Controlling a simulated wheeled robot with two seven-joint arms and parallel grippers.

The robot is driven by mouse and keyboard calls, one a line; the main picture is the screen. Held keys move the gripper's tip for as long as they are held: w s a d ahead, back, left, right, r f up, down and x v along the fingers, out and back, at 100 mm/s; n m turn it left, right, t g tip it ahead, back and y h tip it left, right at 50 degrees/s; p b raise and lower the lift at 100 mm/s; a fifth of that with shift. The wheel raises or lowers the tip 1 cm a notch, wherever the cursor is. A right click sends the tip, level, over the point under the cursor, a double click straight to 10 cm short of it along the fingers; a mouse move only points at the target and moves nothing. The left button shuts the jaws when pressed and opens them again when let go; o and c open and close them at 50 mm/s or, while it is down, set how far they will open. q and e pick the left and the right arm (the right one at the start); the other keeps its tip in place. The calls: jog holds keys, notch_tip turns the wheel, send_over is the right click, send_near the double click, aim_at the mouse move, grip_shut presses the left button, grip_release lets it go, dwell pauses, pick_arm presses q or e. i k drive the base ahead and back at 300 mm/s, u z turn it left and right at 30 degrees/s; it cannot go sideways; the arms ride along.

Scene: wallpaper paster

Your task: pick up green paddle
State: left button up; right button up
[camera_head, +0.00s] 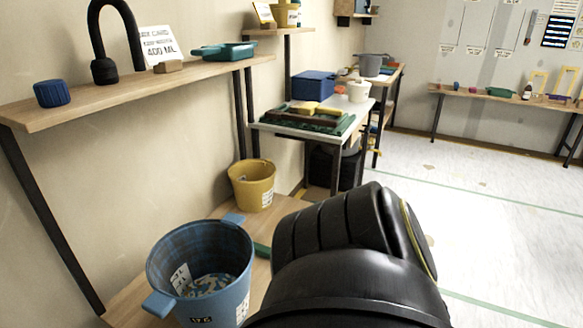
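A narrow green piece (262,250) shows on the low wooden shelf, between the blue bucket (228,275) and a large black link of my own arm. It may be part of the green paddle; most of it is hidden behind the bucket and the arm, so I cannot tell for sure. The blue bucket holds blue and pale bits and has a lug on each side. Neither of my grippers shows in the head view; only the dark arm link fills the bottom middle.
A yellow bucket (252,185) stands behind the blue one. An upper shelf (120,92) at left holds a blue lid (52,93), a black U-shaped object (108,45) and a teal tray (222,51). A white-topped table (277,127) stands behind. The pale floor at right is clear.

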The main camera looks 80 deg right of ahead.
aim_at(262, 250)
jog(key=z, duration=2.3)
